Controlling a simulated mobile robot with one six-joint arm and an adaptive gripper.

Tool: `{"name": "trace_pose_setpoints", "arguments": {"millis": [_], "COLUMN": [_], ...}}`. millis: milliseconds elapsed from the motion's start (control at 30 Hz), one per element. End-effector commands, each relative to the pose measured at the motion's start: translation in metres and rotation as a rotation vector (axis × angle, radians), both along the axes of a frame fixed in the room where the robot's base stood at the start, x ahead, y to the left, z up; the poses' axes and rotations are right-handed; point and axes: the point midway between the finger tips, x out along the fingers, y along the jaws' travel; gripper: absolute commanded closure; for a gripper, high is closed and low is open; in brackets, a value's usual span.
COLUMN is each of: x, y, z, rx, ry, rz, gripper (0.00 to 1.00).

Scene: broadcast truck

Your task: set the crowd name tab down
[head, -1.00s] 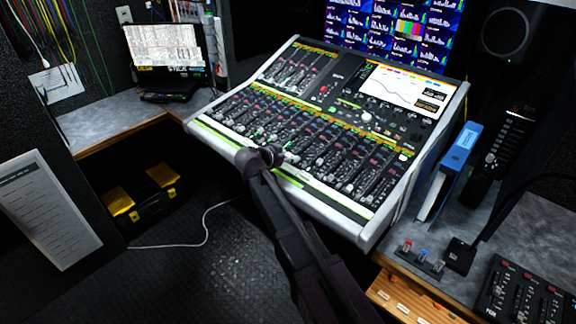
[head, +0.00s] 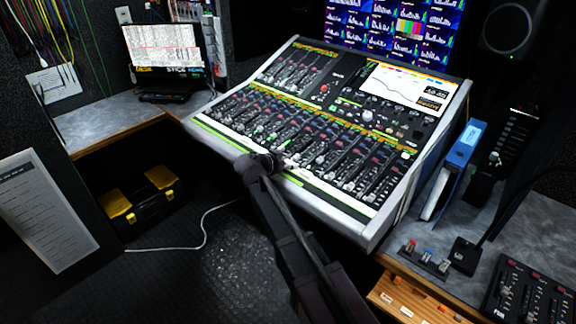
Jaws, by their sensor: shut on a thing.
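My gripper (head: 281,163) is at the near edge of the mixing console (head: 352,232), over or just above its white front strip with green lines. My arm reaches up to it from the bottom of the head view. The gripper is small here and partly hidden by my own wrist. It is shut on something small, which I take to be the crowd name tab. The tab itself does not show clearly, and I cannot tell whether it touches the strip.
A blue binder (head: 460,155) stands right of the console. Small coloured switches (head: 424,257) and a black control box (head: 530,292) are on the right desk. A laptop (head: 164,52) is at the back left. A black and yellow toolbox (head: 146,203) is under the left desk.

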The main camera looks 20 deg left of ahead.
Motion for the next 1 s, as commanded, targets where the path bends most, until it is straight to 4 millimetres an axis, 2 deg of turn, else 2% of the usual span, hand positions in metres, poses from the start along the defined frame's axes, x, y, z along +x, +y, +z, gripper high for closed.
{"name": "trace_pose_setpoints", "arguments": {"millis": [300,333,433,1000], "x": [-0.0005,-0.0005,-0.0005,-0.0005], "y": [0.0014,0.0014,0.0013,0.0012], "z": [-0.0028,-0.0027,-0.0018,0.0009], "rx": [0.0,0.0,0.0,0.0], "ry": [0.0,0.0,0.0,0.0], "rz": [0.001,0.001,0.001,0.001], "gripper": [0.68,0.38,0.09,0.07]}}
